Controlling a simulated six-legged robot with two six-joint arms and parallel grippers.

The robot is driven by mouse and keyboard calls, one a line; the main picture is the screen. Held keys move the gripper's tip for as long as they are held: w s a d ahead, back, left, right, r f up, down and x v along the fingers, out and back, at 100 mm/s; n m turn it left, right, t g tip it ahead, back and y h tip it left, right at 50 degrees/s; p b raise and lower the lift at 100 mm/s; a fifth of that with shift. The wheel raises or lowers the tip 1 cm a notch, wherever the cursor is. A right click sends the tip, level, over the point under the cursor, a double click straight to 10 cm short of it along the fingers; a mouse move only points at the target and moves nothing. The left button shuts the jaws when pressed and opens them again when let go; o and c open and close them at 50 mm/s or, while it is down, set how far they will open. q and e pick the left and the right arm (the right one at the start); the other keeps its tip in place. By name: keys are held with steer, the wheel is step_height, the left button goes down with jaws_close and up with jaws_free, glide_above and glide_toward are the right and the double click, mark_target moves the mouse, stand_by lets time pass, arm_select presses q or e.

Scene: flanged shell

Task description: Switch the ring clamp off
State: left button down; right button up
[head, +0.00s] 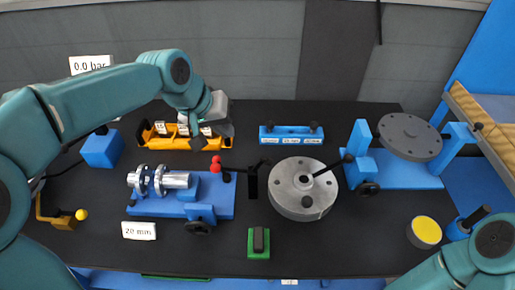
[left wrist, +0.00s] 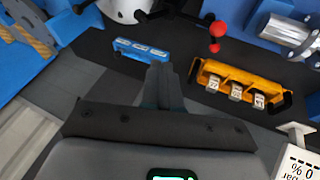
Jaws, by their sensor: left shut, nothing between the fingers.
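A blue fixture (head: 180,207) carries a shiny metal cylinder (head: 175,180) with ring-shaped flanges around its left part; the cylinder also shows at the top right of the left wrist view (left wrist: 288,28). A green box (head: 253,252) with a black switch-like piece (head: 261,239) stands at the front middle. I cannot tell which part works the ring clamp. My left gripper (head: 199,144) is above the yellow-orange tray, behind the fixture. In the left wrist view its fingers (left wrist: 164,82) are shut and empty. My right arm shows at the lower right; its gripper is outside the view.
The orange tray (left wrist: 235,85) holds labelled pieces, with a blue tray (head: 291,137) to its right. A red-knobbed lever (head: 216,164) stands beside the fixture. A grey disc (head: 304,188) with a handle stands mid-right.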

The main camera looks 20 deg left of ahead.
arm_select(q)
steer(key=d+x, duration=0.1)
steer(key=x, duration=0.3)
steer(key=p+x, duration=0.1)
steer(key=x, duration=0.3)
steer(key=d+p+x, duration=0.1)
steer(key=x, duration=0.3)
steer(key=shift+s+d+r, duration=0.1)
steer(key=shift+d+r, duration=0.2)
steer(key=shift+d, duration=0.05)
steer(key=shift+d+f, duration=0.1)
steer(key=shift+f, duration=0.05)
steer(key=shift+d, duration=0.2)
